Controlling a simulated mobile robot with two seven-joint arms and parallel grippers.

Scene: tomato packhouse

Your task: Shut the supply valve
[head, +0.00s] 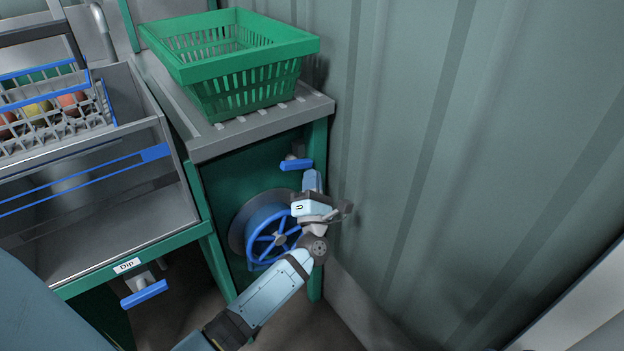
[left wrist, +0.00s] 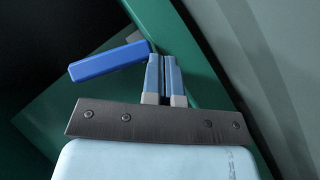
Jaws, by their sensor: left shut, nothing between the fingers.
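A blue lever handle (head: 297,164) sits on a small grey fitting on the green panel under the grey shelf. It lies roughly level in the head view. In the left wrist view the lever (left wrist: 108,60) is a blue bar just left of my fingertips. My left gripper (head: 313,176) is shut and empty, with its fingertips beside the lever's right end; I cannot tell whether they touch. The shut fingers also show in the left wrist view (left wrist: 162,70). A blue handwheel (head: 272,240) is on the panel lower down, partly hidden by my left arm. My right gripper is not in view.
A second blue lever (head: 145,292) hangs under the "Dip" label (head: 127,265) on the grey tank (head: 120,225). A green crate (head: 230,90) stands on the shelf (head: 200,150) above. The corrugated wall (head: 480,150) is close on the right of my gripper.

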